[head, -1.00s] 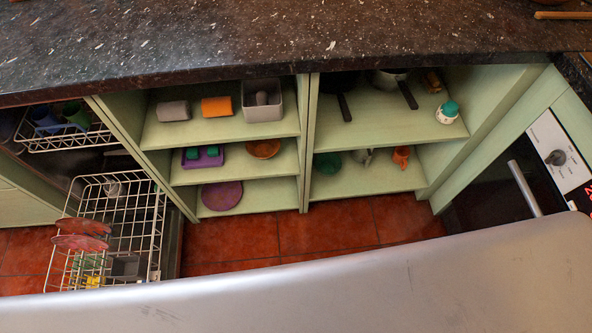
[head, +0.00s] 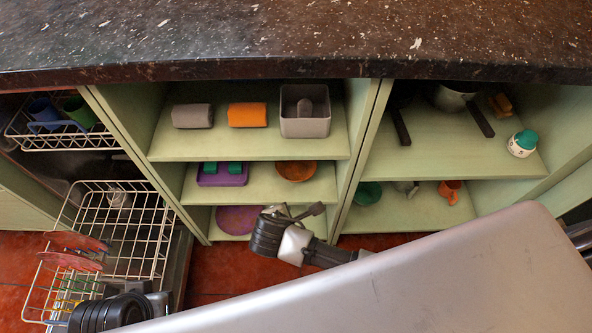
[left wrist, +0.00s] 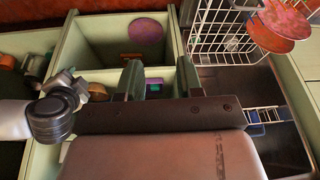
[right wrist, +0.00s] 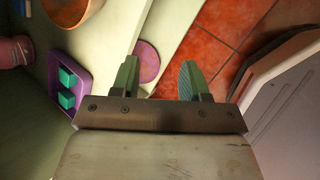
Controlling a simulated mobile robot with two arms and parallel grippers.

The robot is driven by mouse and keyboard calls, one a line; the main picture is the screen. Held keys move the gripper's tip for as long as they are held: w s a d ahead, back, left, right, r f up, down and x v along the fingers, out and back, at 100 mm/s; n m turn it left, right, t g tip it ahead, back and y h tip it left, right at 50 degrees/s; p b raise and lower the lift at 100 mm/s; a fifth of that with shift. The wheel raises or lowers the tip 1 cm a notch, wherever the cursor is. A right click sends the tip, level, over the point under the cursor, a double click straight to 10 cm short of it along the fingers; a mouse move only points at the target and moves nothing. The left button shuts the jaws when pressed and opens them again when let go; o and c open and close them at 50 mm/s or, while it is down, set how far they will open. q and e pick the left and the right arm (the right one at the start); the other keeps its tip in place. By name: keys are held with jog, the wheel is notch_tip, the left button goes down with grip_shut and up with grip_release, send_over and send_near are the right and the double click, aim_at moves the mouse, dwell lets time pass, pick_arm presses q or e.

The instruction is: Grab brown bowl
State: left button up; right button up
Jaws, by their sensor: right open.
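The brown bowl (head: 296,170) sits on the middle shelf of the cabinet's left bay, right of a purple tray (head: 223,174) with teal blocks. In the right wrist view the bowl (right wrist: 76,14) is cut off at the upper left edge. My right gripper (right wrist: 157,80) is open and empty, with its fingers beside the shelf fronts. In the head view my right arm's wrist is in front of the lower shelves, below the bowl. My left gripper (left wrist: 158,78) is open and empty. In the head view its fingers are hidden at the lower left.
A purple plate (head: 240,220) lies on the bottom shelf. The top shelf holds a grey roll (head: 192,116), an orange roll (head: 247,115) and a grey bin (head: 305,128). The dishwasher rack (head: 120,225) is pulled out at left. The dark countertop (head: 300,45) overhangs the shelves.

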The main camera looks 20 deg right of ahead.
jog(key=b, duration=0.2)
send_near(306, 176)
jog(key=s+a+f, duration=0.2)
jog(key=s+f, duration=0.1)
jog(key=shift+w+d+r, duration=0.15)
jog(key=shift+w+d, duration=1)
jog(key=shift+w, duration=0.15)
jog(key=shift+w+d+b, duration=0.65)
jog(key=shift+w, duration=0.35)
jog(key=shift+b+x, duration=0.45)
jog(key=shift+x, duration=0.7)
jog(key=shift+f, duration=0.25)
pick_arm(q)
jog(key=w+d+r+t+h, duration=0.1)
jog(key=w+d+t+h, duration=0.1)
jog(key=w+t, duration=0.5)
jog(key=w+d, duration=0.1)
jog(key=w, duration=0.1)
jog(key=shift+w+d+r, duration=0.2)
jog(key=shift+w+r, duration=0.1)
jog(key=shift+r, duration=0.05)
pick_arm(e)
grip_shut()
